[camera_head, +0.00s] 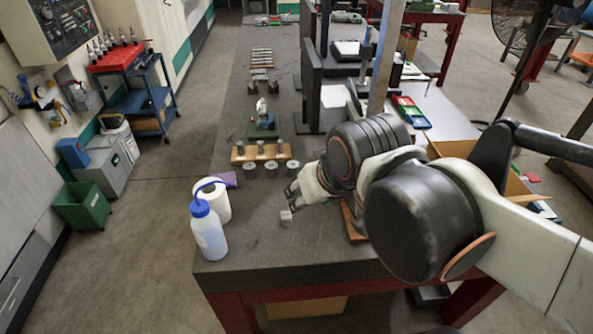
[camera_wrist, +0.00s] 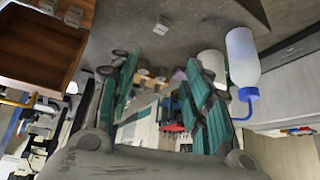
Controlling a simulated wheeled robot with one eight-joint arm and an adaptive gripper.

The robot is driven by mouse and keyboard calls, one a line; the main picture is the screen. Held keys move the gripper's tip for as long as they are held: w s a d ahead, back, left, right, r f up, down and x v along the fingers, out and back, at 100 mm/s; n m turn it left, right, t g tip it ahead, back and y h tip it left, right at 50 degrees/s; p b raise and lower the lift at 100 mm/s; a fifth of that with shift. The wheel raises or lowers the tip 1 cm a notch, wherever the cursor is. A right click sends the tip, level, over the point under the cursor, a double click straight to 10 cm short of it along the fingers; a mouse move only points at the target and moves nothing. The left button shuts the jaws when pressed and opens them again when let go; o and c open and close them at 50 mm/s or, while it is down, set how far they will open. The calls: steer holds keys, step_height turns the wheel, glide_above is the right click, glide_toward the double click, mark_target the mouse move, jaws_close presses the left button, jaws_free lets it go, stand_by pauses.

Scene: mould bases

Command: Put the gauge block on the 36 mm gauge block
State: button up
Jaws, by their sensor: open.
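A small grey metal gauge block (camera_head: 286,217) stands alone on the dark table near its front edge. A lone block (camera_wrist: 162,25) also shows on the table in the wrist view, beyond the fingertips. Two more small metal blocks, one (camera_wrist: 73,16) and another (camera_wrist: 47,6), sit at the wooden box in the wrist view. No size marks are readable, so I cannot tell which is 36 mm. My gripper (camera_head: 293,192) is just above and behind the lone block in the head view. Its teal fingers (camera_wrist: 160,62) are apart with nothing held between them.
A wooden box (camera_wrist: 38,45) shows at upper left in the wrist view; my arm mostly hides it in the head view. A blue-capped bottle (camera_head: 208,232) and white roll (camera_head: 214,203) stand left. A wooden rack (camera_head: 259,152) stands behind.

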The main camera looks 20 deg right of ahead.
steer(key=shift+o, duration=0.4)
steer(key=shift+s+t, duration=0.3)
steer(key=shift+s, duration=0.25)
step_height(320, 180, down, 6)
steer(key=b, duration=0.6)
steer(key=w+d+r+m+g+p, duration=0.1)
steer(key=w+d+m+g+p, duration=0.1)
steer(key=w+d+m, duration=0.35)
steer(key=m+g+y+p, duration=0.2)
steer(key=m+g+y, duration=0.2)
steer(key=m, duration=1.2)
glide_above(288, 214)
steer(key=d, duration=0.2)
steer(key=f, duration=1)
steer(key=shift+s+f, duration=0.35)
steer(key=b+x, duration=0.2)
steer(key=x, duration=0.3)
steer(key=shift+f+b, duration=0.15)
steer(key=shift+b, duration=0.15)
jaws_close()
